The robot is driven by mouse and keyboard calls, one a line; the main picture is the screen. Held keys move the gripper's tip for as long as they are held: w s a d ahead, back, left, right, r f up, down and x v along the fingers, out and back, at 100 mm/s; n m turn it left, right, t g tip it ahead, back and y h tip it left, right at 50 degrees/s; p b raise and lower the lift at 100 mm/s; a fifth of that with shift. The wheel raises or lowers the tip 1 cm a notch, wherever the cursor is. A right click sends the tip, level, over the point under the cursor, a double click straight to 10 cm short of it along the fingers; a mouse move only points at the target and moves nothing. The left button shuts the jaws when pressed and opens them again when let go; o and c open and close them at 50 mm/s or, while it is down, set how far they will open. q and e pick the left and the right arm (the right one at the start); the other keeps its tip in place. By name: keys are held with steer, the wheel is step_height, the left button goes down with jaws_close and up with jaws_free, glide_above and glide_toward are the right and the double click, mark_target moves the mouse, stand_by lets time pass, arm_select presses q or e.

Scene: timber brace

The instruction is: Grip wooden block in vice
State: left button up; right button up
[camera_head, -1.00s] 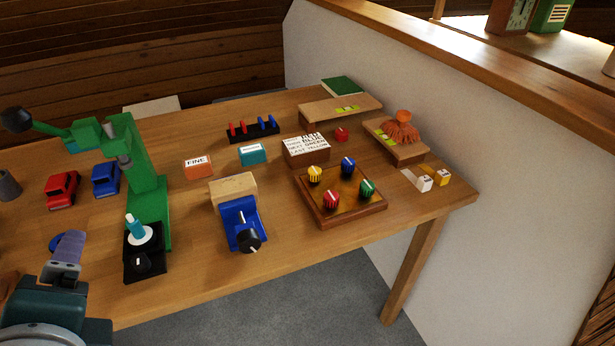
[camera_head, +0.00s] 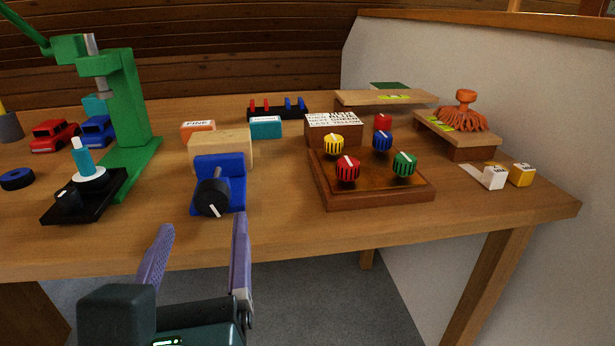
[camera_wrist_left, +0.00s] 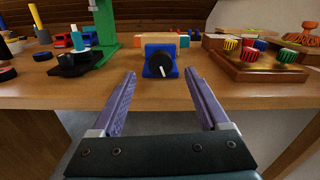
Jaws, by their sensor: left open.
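The blue vice (camera_head: 232,167) stands near the front edge of the table, with a black round knob (camera_head: 212,197) with a white mark facing me. The light wooden block (camera_head: 221,144) sits at the vice's back side; whether the jaws press on it I cannot tell. In the left wrist view the vice (camera_wrist_left: 160,50) is straight ahead, and the wooden block (camera_wrist_left: 172,37) shows behind it. My left gripper (camera_head: 202,236) is open and empty, in front of the table edge and short of the knob, which lies between its fingers' lines in the wrist view. My right gripper is out of view.
A wooden board with coloured knobs (camera_head: 372,190) is to the right. An orange block (camera_head: 198,131) and a teal block (camera_head: 266,127) lie behind. The table front between vice and board is clear.

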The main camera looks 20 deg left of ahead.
mark_target(211, 201)
arm_select(q)
steer(key=x, duration=0.6)
jaws_close()
steer(key=shift+r+m+p, duration=0.25)
steer(key=shift+m+p, duration=0.25)
steer(key=shift+p, duration=0.2)
steer(key=shift+m, duration=0.4)
steer(key=shift+f, duration=0.25)
